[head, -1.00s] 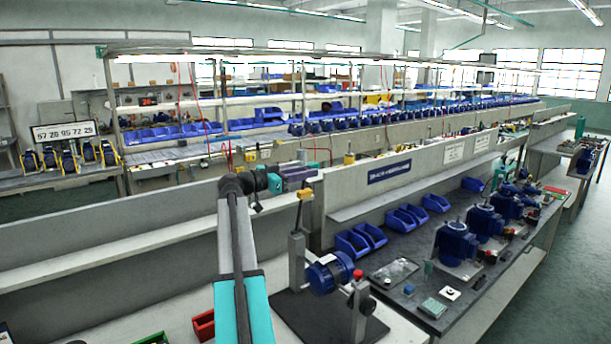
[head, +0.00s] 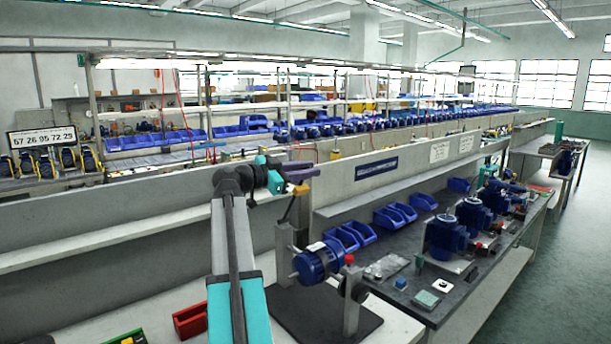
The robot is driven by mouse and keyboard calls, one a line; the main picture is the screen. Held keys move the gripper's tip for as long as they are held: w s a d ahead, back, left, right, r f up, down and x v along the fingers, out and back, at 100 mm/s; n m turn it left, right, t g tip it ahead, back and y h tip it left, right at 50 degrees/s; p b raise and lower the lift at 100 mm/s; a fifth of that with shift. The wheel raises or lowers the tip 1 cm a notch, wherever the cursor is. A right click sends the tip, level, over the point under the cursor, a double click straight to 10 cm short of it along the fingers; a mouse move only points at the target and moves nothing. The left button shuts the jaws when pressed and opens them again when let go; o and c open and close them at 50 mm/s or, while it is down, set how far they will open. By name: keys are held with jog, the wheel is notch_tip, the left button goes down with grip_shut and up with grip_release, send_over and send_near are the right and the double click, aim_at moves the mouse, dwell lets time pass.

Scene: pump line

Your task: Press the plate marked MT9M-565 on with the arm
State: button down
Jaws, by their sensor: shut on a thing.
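My gripper (head: 302,178) is at the end of the arm, left of centre in the head view, above the upright post of a black-based fixture (head: 345,312). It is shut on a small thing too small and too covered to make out. A blue motor (head: 316,262) is held sideways in the fixture, below and a little right of my gripper, clearly apart from it. A pale patch shows on top of the motor. I cannot read the marking MT9M-565 anywhere, so I cannot tell where that plate is.
A red bin (head: 190,320) and a green tray (head: 127,337) are on the bench left of the fixture. Blue bins (head: 352,236) and several blue motors (head: 446,238) stand on the dark bench to the right. A low grey partition (head: 420,180) runs behind. The aisle floor at right is clear.

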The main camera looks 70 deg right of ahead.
jog(key=s+a+f+m+b, duration=0.2)
jog(key=f+b, duration=0.4)
jog(key=b, duration=0.3)
jog(key=s+a+f+m+t+b, duration=0.1)
jog(key=s+a+f+m+b, duration=0.1)
jog(key=s+f+m+b, duration=0.2)
jog(key=s+a+f+m+b, duration=0.2)
jog(key=s+f+b, duration=0.3)
jog(key=f+b, duration=0.5)
jog(key=shift+f+m+b, duration=0.2)
jog(key=shift+m+b, duration=0.5)
jog(key=shift+b, duration=1.1)
jog(key=shift+w, duration=0.1)
jog(key=c, duration=1.5)
grip_release()
jog(key=shift+w+a, duration=0.1)
jog(key=shift+s+p+v, duration=0.2)
jog(key=shift+p+v, duration=0.8)
jog(key=shift+v, duration=5.85)
